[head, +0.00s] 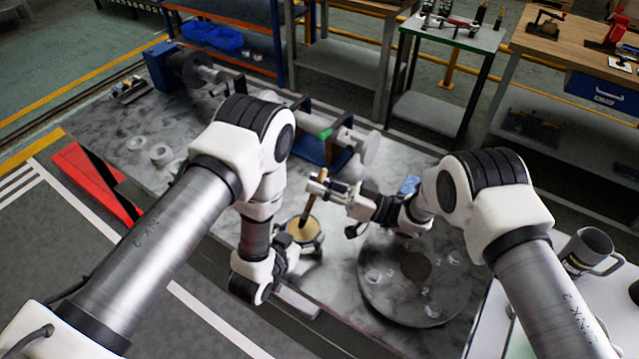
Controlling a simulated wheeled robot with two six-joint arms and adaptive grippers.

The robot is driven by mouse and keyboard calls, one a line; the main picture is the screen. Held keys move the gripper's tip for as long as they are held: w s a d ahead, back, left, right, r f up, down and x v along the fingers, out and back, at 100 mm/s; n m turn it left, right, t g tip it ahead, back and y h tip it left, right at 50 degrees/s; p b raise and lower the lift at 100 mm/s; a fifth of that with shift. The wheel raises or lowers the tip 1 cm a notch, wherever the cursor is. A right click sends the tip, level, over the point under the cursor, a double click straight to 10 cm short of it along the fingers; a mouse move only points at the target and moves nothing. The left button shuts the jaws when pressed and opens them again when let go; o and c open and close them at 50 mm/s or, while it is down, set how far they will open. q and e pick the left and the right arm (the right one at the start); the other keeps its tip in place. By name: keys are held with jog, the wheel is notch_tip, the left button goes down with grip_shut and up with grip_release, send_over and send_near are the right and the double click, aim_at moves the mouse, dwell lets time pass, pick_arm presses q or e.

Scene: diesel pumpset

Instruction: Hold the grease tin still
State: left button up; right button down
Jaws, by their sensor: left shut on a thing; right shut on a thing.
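The grease tin (296,232) is a small round tin with yellowish grease showing in its open top. It stands near the front edge of the grey bench, left of the big round disc. My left gripper (308,243) is shut on the tin from its near side; the arm hides part of it. My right gripper (320,186) is above and to the right, shut on a brush (307,207) with a wooden handle. The dark lower end of the brush points down into the tin's opening. I cannot tell how deep it goes.
A large round metal disc (445,290) lies right of the tin. A blue stand with a shaft and green part (325,135) is behind. Two rings (160,154) lie at left. A grey mug (590,250) stands at far right. The bench's left middle is mostly clear.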

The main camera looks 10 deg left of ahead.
aim_at(320, 175)
jog(key=shift+f, duration=0.6)
dwell(1.1)
jog(key=shift+r, duration=3.55)
pick_arm(q)
jog(key=o, duration=1.2)
